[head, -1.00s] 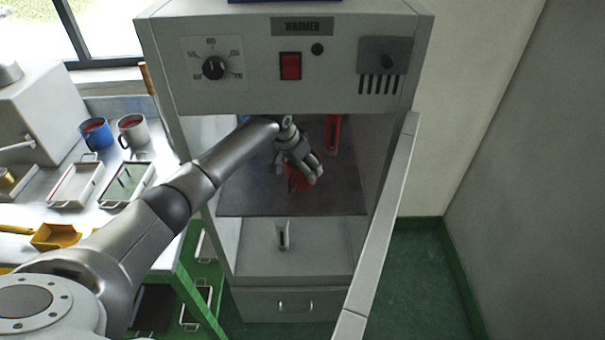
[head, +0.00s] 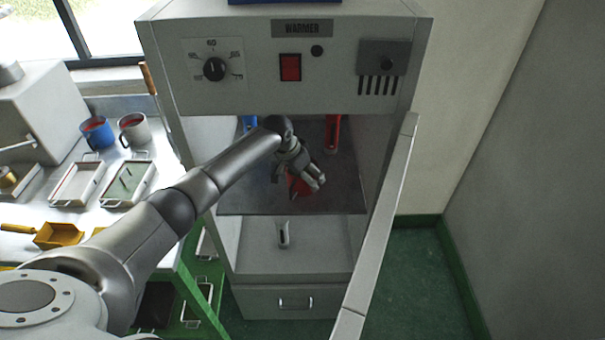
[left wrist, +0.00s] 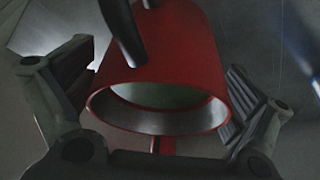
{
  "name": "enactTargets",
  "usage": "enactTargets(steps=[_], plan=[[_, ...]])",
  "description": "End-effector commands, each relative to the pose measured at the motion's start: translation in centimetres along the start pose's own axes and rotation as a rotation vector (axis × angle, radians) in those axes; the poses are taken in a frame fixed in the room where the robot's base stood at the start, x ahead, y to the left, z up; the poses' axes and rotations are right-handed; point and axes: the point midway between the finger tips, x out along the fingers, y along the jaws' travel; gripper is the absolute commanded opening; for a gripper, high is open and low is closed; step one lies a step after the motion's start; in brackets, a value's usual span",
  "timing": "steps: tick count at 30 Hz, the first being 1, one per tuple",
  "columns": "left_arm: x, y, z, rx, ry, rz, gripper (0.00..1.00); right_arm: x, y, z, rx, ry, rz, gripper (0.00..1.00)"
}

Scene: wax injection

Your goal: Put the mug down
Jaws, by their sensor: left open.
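The red mug (head: 297,187) is on or just above the dark shelf (head: 240,200) inside the warmer, partly hidden by my left gripper (head: 301,178). I cannot tell from the head view whether it touches the shelf. In the left wrist view the mug (left wrist: 170,60) lies between the two spread fingers of the left gripper (left wrist: 160,78), its rim towards the camera. Gaps show between the mug and the finger pads. A dark curved piece crosses the mug's upper left. My right gripper is not in view.
The warmer (head: 210,95) has its door (head: 385,220) open on the right. Another red item (head: 332,135) and a blue item (head: 249,123) are further back inside. A blue mug (head: 97,134), a grey mug (head: 134,130) and trays are on the left bench.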

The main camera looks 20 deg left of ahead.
Motion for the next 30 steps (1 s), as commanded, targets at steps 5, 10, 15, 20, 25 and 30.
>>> enactTargets(steps=[5,10,15,20,25,30], plan=[[-0.1,0.0,0.0,0.0,0.0,0.0,0.99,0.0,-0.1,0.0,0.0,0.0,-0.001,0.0],[-0.9,-0.1,-0.1,0.0,0.002,0.0,0.99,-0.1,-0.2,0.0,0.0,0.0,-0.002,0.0],[-3.2,-0.1,-0.1,0.001,0.003,-0.001,0.99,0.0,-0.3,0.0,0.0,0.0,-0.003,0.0],[-3.8,-0.1,2.0,0.0,-0.001,-0.001,0.99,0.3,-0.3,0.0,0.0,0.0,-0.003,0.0],[-4.7,-0.1,4.2,0.0,-0.002,-0.001,0.99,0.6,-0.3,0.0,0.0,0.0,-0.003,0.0],[-5.7,-0.1,6.7,0.001,-0.002,-0.002,0.99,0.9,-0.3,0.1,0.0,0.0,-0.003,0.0]])
